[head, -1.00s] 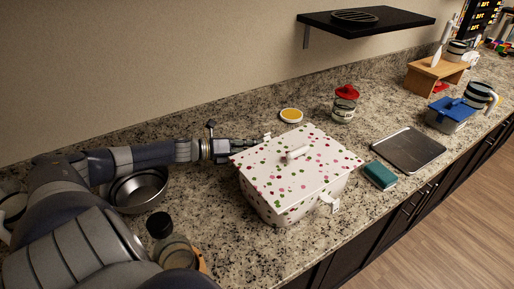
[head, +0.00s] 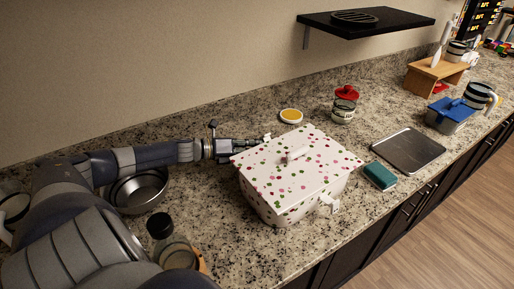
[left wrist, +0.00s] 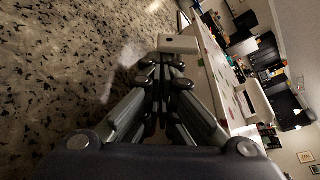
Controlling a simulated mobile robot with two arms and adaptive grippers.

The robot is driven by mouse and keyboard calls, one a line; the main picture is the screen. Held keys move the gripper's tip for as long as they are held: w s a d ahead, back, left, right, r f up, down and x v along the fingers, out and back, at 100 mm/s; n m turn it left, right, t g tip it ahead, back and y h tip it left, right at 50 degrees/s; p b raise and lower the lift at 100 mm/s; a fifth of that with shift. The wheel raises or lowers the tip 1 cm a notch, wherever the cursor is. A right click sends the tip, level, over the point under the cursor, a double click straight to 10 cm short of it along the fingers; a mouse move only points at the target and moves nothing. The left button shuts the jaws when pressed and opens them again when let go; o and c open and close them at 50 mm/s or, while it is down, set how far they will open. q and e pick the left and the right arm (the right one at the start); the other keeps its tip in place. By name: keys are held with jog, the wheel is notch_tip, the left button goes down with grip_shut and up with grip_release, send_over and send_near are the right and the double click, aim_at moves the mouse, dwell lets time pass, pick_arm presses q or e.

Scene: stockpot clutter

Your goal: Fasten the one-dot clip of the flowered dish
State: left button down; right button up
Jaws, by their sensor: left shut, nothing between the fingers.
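The flowered dish (head: 291,185) is a white lidded box with pink, red and green spots, on the counter in the middle of the head view. Its lid (head: 310,160) lies on top. A white clip (head: 329,204) sticks out on its near right side. Another clip (head: 267,136) shows just past the far left edge. In the left wrist view a white clip (left wrist: 182,44) with one dark dot is just beyond my fingertips; I cannot tell if they touch it. My left gripper (left wrist: 162,62) is shut and empty, at the dish's far left side (head: 258,145).
A metal bowl (head: 139,190) sits under my left arm, and a dark-capped jar (head: 168,245) stands in front. A yellow-topped small dish (head: 291,116) and a red-lidded jar (head: 344,105) stand behind. A teal sponge (head: 380,176) and a dark flat board (head: 409,150) lie right.

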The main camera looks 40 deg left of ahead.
pick_arm(q)
jog(key=shift+r, duration=0.25)
dwell(0.4)
jog(key=shift+r+p, duration=0.3)
jog(key=shift+p, duration=0.1)
jog(key=shift+r, duration=0.25)
jog(key=shift+d+r+p, duration=0.1)
jog(key=shift+r+p, duration=0.15)
jog(key=shift+p, duration=0.3)
jog(key=shift+d+r+m+y+p, duration=0.15)
jog(key=shift+r+m+y+p, duration=0.15)
jog(key=shift+m+y+p, duration=0.6)
jog(key=shift+h, duration=0.3)
jog(key=shift+m, duration=0.3)
